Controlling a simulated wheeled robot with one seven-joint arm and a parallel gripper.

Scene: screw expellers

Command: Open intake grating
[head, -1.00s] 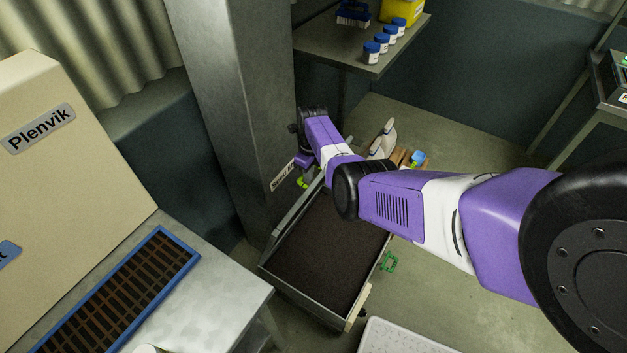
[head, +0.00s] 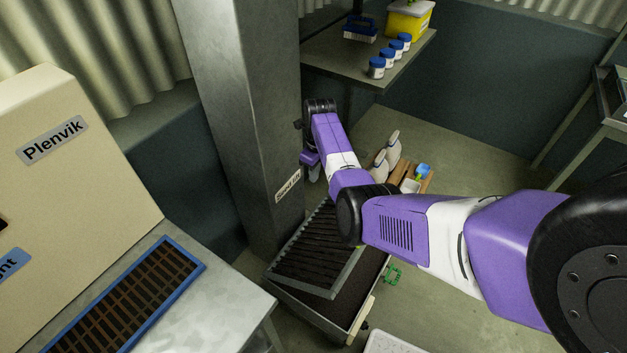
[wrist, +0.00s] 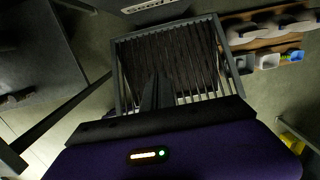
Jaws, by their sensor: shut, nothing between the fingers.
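The intake grating (head: 292,252) is a grey frame with dark parallel bars. In the head view it lies at a slant over the left part of the intake bin, and dark fill (head: 352,285) shows beside it. In the wrist view the grating (wrist: 190,62) fills the middle below my gripper (wrist: 157,80). The fingers are shut and empty, seen against the bars; I cannot tell whether they touch them.
A grey column (head: 235,120) stands directly behind the bin. The cream machine (head: 60,150) and a blue-framed screen (head: 135,290) are at left. A shelf (head: 385,65) with jars is behind.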

